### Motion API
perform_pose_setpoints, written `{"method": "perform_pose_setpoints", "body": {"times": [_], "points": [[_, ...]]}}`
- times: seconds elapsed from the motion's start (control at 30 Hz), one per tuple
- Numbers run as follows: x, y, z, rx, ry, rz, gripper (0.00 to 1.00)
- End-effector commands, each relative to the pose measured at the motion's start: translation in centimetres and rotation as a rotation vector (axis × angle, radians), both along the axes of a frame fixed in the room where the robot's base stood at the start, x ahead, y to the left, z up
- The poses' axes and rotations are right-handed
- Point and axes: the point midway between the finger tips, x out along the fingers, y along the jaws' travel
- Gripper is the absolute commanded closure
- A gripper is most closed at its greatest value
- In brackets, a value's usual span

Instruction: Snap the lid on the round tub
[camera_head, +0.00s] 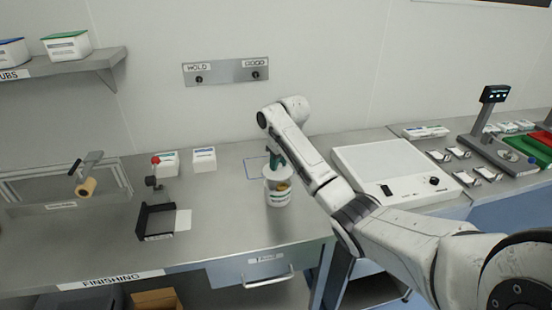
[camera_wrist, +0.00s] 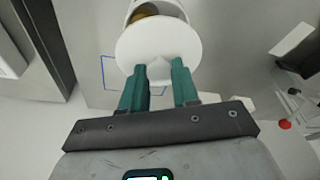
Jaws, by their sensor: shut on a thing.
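The round white tub (camera_head: 278,198) stands on the steel bench, with yellow-brown contents showing through its open top. In the wrist view the tub (camera_wrist: 172,7) is at the top edge, partly hidden behind the lid. The round white lid (camera_wrist: 158,42) is held at its tab between my teal fingers. My gripper (camera_wrist: 160,72) is shut on it. In the head view the lid (camera_head: 277,173) is just above the back of the tub's mouth, below my gripper (camera_head: 276,161). I cannot tell whether the lid touches the rim.
A blue outlined square (camera_head: 254,169) is marked on the bench behind the tub. A white flat-topped machine (camera_head: 385,165) stands to the right. A black bracket (camera_head: 156,221) and small white boxes (camera_head: 204,159) are to the left. The bench in front of the tub is clear.

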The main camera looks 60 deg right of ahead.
Motion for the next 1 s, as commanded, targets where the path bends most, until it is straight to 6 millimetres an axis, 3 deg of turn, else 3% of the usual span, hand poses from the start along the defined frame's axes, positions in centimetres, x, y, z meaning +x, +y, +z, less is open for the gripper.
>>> {"method": "perform_pose_setpoints", "body": {"times": [0.1,0.4,1.0], "points": [[0.0,0.0,-1.5,0.000,0.001,0.000,0.99],[0.0,0.0,-3.4,0.000,-0.001,0.001,0.99],[0.1,0.0,-3.9,-0.001,-0.001,0.001,0.99]]}}
